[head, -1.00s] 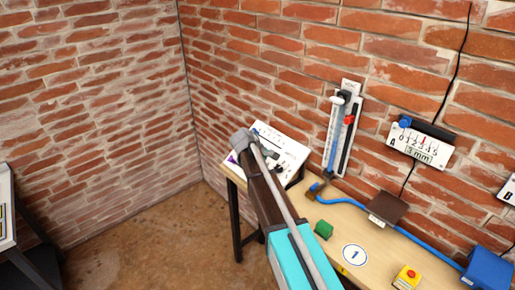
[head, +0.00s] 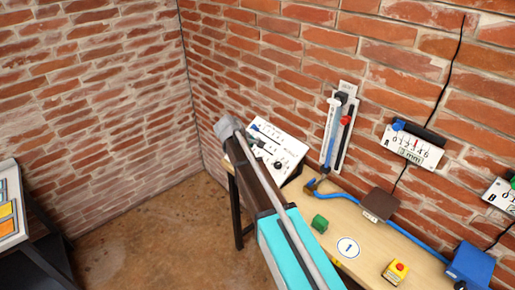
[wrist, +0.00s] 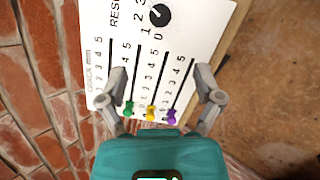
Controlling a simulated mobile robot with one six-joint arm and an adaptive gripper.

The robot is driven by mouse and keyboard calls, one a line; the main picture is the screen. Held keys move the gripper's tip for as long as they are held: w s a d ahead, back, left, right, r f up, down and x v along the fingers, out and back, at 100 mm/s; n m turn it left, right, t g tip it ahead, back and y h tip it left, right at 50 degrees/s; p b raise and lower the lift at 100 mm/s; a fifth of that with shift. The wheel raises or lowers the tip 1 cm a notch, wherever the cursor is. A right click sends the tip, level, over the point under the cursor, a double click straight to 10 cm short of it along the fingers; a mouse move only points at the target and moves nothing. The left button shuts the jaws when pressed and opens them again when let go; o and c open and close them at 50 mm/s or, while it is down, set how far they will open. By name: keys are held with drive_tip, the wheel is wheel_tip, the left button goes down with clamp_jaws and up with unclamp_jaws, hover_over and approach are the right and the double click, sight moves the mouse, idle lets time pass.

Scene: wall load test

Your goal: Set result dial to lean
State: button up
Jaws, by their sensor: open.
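The white panel (head: 290,148) lies on the far left end of the wooden bench. In the wrist view the panel (wrist: 185,30) has a black round dial (wrist: 160,15) with a white pointer mark, the numbers 0 to 3 around it and partly cut-off lettering "RESU". I cannot read the word lean. Slots with number scales carry a green knob (wrist: 129,108), a yellow knob (wrist: 151,112) and a purple knob (wrist: 171,117). My gripper (wrist: 160,74) is open and empty, its fingers spread over the slider area, apart from the dial. In the head view my arm hides part of the panel.
A slider gauge (head: 338,130) and a scale display (head: 413,146) hang on the brick wall.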

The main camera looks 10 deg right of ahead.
idle(0.4)
drive_tip(key=s+d+f+m+g+y, duration=0.1)
drive_tip(key=s+d+m+y, duration=0.1)
drive_tip(key=s, duration=0.6)
drive_tip(key=s+d+f+m+y, duration=0.2)
drive_tip(key=s+d+m+y, duration=0.1)
drive_tip(key=s, duration=0.6)
drive_tip(key=s+d+f+m+g+y, duration=0.1)
drive_tip(key=s+d+m+y, duration=0.1)
drive_tip(key=s+m, duration=0.3)
drive_tip(key=s+d, duration=0.1)
drive_tip(key=s, duration=0.3)
drive_tip(key=shift+d+f+g+b, duration=0.3)
drive_tip(key=shift+d+f, duration=0.05)
drive_tip(key=shift+c, duration=0.2)
drive_tip(key=c, duration=0.3)
drive_tip(key=shift+c, duration=0.2)
